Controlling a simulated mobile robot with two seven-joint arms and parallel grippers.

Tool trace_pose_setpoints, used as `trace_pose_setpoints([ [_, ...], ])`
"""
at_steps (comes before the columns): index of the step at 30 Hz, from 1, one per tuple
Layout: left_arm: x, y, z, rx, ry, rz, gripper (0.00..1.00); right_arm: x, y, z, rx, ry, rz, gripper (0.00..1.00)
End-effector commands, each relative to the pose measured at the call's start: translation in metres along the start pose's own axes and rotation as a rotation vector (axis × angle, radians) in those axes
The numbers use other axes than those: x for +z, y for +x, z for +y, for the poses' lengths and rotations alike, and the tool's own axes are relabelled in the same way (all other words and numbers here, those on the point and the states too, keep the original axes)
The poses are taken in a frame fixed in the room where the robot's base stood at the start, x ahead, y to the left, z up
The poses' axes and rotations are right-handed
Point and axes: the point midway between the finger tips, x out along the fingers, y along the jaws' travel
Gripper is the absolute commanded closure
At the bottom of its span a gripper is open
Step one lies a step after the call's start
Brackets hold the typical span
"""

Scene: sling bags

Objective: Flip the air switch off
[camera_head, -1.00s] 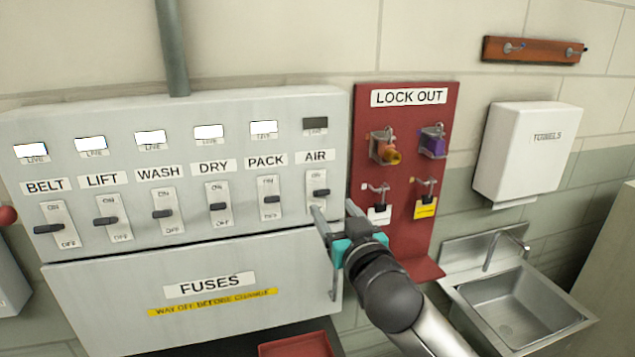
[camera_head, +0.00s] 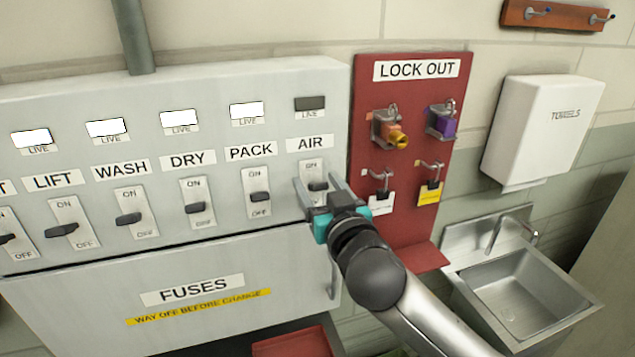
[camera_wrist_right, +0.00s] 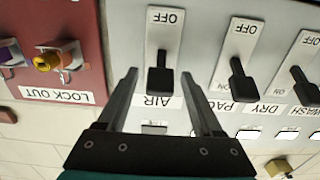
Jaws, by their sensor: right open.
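The air switch (camera_head: 318,186) is a dark lever on a pale plate under the AIR label, at the right end of the grey panel's row. Its small LIVE window (camera_head: 309,103) is dark. My right gripper (camera_head: 317,183) is open, with one finger on each side of the lever. In the right wrist view, which is upside down, the air switch lever (camera_wrist_right: 160,80) stands between the spread fingers of the gripper (camera_wrist_right: 160,75), with a gap on both sides. The OFF mark shows there; in the head view the gripper hides it. My left gripper is not in view.
The PACK switch (camera_head: 260,197) is close to the left, with more switches beyond, their windows lit white. The red LOCK OUT board (camera_head: 408,230) with padlocks and tags is to the right. The fuses door (camera_head: 110,300) is below. A sink (camera_head: 520,300) stands at lower right.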

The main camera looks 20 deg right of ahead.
Motion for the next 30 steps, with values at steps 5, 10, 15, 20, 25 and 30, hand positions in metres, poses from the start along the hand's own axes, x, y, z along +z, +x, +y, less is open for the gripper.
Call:
trace_pose_setpoints([
  [5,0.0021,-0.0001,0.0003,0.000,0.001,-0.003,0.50,0.0002,0.0000,0.0000,0.000,0.000,0.000,0.43],
  [10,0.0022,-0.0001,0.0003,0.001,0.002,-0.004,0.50,0.0002,0.0001,0.0000,0.000,0.000,0.000,0.62],
  [15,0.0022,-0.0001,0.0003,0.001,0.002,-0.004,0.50,0.0001,0.0001,0.0001,0.000,0.000,0.000,0.81],
  [20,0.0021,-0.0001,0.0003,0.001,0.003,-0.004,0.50,0.0001,0.0002,0.0001,0.000,0.000,0.000,0.99],
  [25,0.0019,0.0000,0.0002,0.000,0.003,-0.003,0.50,0.0000,0.0002,0.0001,0.000,0.000,0.000,1.00],
  [30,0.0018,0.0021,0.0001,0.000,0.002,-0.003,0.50,0.0007,0.0001,-0.0001,0.000,0.001,0.004,1.00],
])
